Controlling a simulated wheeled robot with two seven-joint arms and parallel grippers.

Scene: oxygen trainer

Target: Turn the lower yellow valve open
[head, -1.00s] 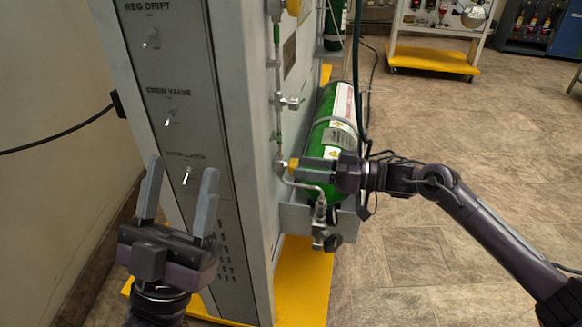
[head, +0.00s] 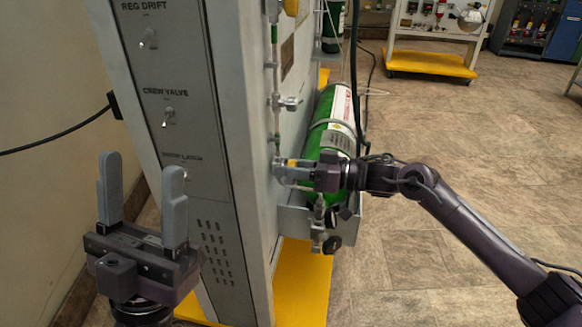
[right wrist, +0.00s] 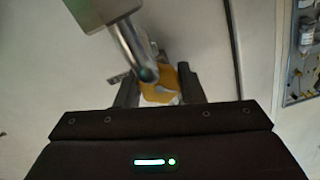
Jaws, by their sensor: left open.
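The lower yellow valve (head: 292,163) sits on a thin pipe at the side of the grey cabinet, partly hidden by my right gripper. My right gripper (head: 288,171) reaches it from the right. In the right wrist view the yellow valve (right wrist: 158,92) lies between the two fingers of my right gripper (right wrist: 159,90). I cannot tell whether both fingers touch it. A metal pipe in front hides part of the valve there. My left gripper (head: 142,164) is open and empty, fingers up, in front of the cabinet's switch panel.
A grey cabinet (head: 235,150) stands on a yellow base (head: 302,280). An upper yellow valve (head: 291,7) is on the same pipe. A green cylinder (head: 330,112) lies behind my right gripper. A small metal fitting (head: 290,102) sticks out above.

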